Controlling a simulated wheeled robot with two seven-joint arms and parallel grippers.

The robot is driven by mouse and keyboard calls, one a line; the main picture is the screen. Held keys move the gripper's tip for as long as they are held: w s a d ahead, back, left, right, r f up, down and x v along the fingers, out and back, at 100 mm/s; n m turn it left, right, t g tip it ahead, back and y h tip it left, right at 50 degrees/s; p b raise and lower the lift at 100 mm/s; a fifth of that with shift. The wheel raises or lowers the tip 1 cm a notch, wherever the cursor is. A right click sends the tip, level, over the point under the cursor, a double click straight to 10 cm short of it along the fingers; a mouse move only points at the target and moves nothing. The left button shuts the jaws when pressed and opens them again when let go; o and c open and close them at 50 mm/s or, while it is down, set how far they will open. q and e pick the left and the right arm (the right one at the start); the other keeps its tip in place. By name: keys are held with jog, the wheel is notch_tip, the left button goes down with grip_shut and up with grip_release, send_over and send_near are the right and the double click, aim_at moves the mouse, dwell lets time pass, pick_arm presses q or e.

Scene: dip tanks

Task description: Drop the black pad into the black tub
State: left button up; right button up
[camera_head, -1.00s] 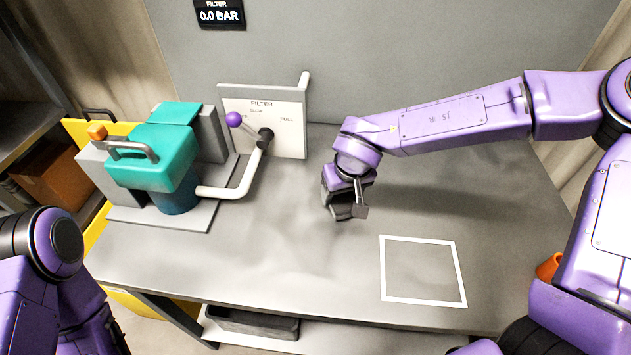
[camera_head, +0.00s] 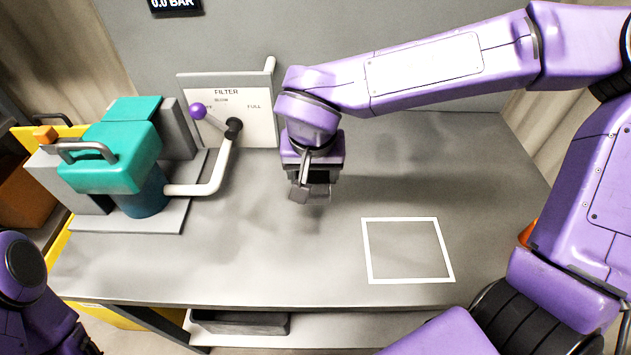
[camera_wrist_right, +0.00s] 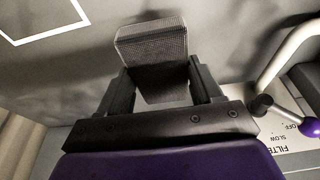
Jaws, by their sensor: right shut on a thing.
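My right gripper (camera_head: 309,192) is shut on the black pad, above the grey table right of the filter panel. In the right wrist view the pad (camera_wrist_right: 152,45) is a dark grey, finely textured block between the two fingers (camera_wrist_right: 162,88), jutting past their tips. In the head view the pad is small and hard to tell from the dark fingers. A dark open tub (camera_head: 240,324), likely the black tub, sits on the low shelf under the table's front edge, partly hidden by that edge. My left gripper is out of view.
A teal-lidded filter unit (camera_head: 110,160) with a white pipe stands on the table's left. The filter panel (camera_head: 255,125) has a purple-knobbed lever (camera_head: 198,111). A white square outline (camera_head: 447,262) marks clear table at right. A yellow bin (camera_head: 55,255) stands left.

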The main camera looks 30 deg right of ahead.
aim_at(314, 175)
jog(key=w+f, duration=0.1)
jog(key=w+d+f, duration=0.1)
jog(key=f, duration=0.1)
jog(key=w+f, duration=0.1)
jog(key=shift+w+d+f, duration=0.15)
jog(key=shift+d+f, duration=0.15)
jog(key=shift+f, duration=0.1)
jog(key=x, duration=0.3)
jog(key=shift+s+a+b, duration=0.15)
jog(key=shift+s+b, duration=0.1)
jog(key=shift+b, duration=0.15)
jog(key=shift+w+f, duration=0.1)
jog(key=shift+f, duration=0.15)
jog(key=shift+f, duration=0.15)
jog(key=o, duration=1)
